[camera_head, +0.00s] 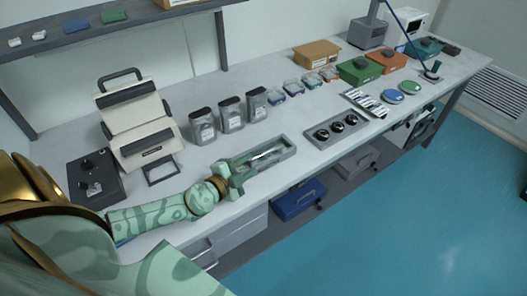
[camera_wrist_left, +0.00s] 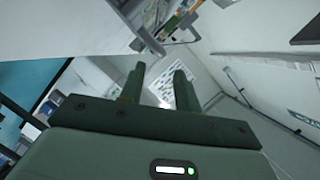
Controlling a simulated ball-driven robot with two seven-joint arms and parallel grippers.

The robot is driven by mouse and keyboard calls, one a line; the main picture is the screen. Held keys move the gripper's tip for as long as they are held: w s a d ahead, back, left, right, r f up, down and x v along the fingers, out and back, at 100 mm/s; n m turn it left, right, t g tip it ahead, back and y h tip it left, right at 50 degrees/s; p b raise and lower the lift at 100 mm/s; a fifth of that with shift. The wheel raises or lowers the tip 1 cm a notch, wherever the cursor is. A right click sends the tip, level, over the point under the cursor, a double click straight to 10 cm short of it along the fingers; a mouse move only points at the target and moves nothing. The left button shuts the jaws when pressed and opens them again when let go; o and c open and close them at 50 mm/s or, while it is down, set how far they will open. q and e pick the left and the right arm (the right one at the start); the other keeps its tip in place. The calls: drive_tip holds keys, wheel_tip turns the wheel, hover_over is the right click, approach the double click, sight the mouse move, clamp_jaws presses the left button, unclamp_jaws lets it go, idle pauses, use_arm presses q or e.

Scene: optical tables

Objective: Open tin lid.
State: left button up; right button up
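Two round, flat, tin-like items lie towards the right of the bench in the head view, one blue (camera_head: 392,97) and one green (camera_head: 411,87). They look closed, but I cannot tell for sure that they are the task's tin. My left gripper (camera_head: 238,178) is at the near end of a long grey tray, well to the left of them. In the left wrist view its two fingers (camera_wrist_left: 160,78) stand apart with nothing between them. My right gripper is in neither view.
The grey tray (camera_head: 288,147) holds a thin tool. Three grey containers with dark tops (camera_head: 231,115) stand behind it. A tray with black round parts (camera_head: 338,131) and a white-slotted rack (camera_head: 364,104) lie between my gripper and the round items. Green (camera_head: 360,70) and orange boxes (camera_head: 386,61) stand behind.

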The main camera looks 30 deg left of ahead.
sight(260, 157)
use_arm(q)
drive_tip(key=x, duration=0.8)
drive_tip(key=shift+w+f+b, duration=0.15)
drive_tip(key=shift+w+b, duration=0.25)
clamp_jaws()
